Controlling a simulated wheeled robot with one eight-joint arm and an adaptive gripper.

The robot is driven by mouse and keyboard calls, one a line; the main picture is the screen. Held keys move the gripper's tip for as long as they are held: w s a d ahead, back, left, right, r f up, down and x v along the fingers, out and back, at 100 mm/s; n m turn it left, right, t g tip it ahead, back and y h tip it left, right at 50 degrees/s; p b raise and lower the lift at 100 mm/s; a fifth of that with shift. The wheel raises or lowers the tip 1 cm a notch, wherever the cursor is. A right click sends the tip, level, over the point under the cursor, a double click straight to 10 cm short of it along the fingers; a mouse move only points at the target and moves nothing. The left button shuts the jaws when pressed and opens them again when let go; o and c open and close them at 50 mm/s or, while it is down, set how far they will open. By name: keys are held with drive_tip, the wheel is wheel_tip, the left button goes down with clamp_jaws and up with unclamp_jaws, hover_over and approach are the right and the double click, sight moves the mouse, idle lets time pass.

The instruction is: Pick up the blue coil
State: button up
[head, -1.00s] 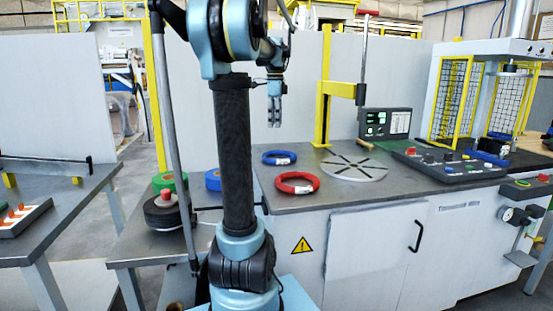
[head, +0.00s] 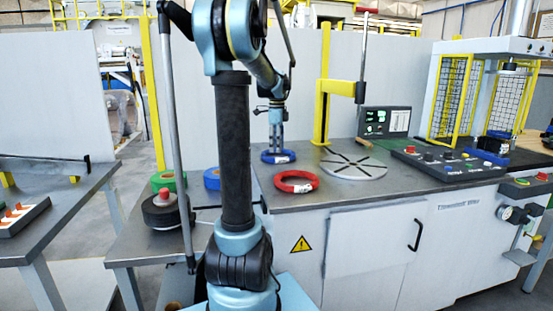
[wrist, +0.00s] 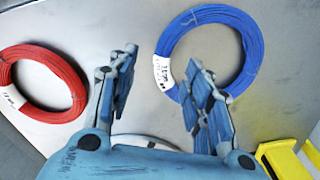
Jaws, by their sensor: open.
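The blue coil (head: 278,157) lies flat on the grey worktop, with a white label on its ring. In the wrist view the blue coil (wrist: 256,42) is at the upper right, its label on its left side. My gripper (head: 276,143) is over the blue coil in the head view, fingers pointing down. In the wrist view my gripper (wrist: 158,85) has its two fingers spread apart with nothing between them.
A red coil (head: 296,182) lies on the worktop in front of the blue one. A round slotted plate (head: 353,164) and a yellow post (head: 322,110) stand to the right. Green tape (head: 168,181) and a black roll (head: 160,212) are on the lower bench at left.

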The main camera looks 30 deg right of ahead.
sight(286, 160)
drive_tip(key=shift+w+f, duration=0.2)
drive_tip(key=shift+f, duration=1.2)
drive_tip(key=shift+w+f, duration=0.2)
drive_tip(key=shift+f, duration=1.2)
clamp_jaws()
